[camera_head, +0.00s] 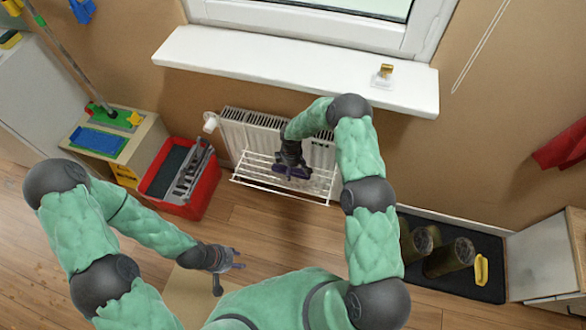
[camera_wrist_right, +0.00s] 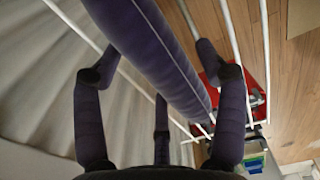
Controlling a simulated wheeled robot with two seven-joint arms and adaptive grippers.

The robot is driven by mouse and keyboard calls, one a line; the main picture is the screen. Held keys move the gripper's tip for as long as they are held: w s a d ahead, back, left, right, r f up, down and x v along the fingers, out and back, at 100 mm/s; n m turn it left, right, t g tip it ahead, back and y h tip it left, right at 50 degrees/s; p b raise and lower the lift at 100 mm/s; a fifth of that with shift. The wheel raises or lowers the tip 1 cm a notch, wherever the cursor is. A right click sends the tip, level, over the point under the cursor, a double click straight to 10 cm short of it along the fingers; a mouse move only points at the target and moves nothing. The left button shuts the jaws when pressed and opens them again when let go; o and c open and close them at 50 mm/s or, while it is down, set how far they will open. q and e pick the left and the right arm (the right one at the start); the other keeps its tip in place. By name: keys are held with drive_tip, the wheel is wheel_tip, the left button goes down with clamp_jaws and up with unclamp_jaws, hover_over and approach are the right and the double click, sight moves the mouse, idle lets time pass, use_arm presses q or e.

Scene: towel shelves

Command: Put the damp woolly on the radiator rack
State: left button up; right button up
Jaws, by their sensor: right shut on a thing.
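My right gripper (camera_head: 291,162) is at the white wire radiator rack (camera_head: 250,180), in front of the radiator. It is shut on the dark purple woolly (camera_head: 293,173), mostly hidden under the hand in the head view. In the right wrist view the woolly (camera_wrist_right: 160,55) runs as a long roll between the spread-looking fingers, with white rack bars (camera_wrist_right: 235,60) behind and beside it. I cannot tell whether the woolly touches the bars. My left gripper (camera_head: 232,272) is open and empty, low near the floor and well away from the rack.
A red crate (camera_head: 207,190) with grey things stands left of the radiator (camera_head: 240,132). A low cabinet (camera_head: 150,150) with cleaning things is further left. The window sill (camera_head: 240,65) overhangs above. Boots (camera_head: 450,258) stand on a dark mat (camera_head: 487,290) at right.

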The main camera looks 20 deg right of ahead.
drive_tip(key=shift+f, duration=0.1)
drive_tip(key=o, duration=1.2)
